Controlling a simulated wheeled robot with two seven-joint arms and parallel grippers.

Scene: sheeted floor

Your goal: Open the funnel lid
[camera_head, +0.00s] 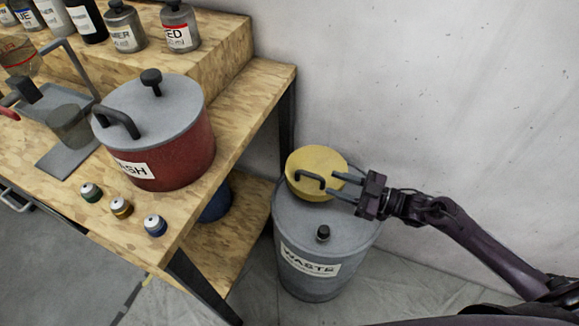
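The yellow funnel lid (322,165) sits on top of the grey waste drum (294,234) beside the bench. The lid looks closed, and a black handle (308,181) stands on it toward its left front. My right gripper (337,186) reaches in from the right, with its two fingers apart over the lid's right side. The fingertips are near the handle's right end, and nothing shows between them. I cannot tell whether a finger touches the lid. My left gripper is not in view.
A black cap (323,232) stands on the drum's front top. The wooden bench (221,156) at left holds a red wash pot (178,150), several small jars and bottles. A pale wall (440,90) stands behind the drum. The sheeted floor at right front is clear.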

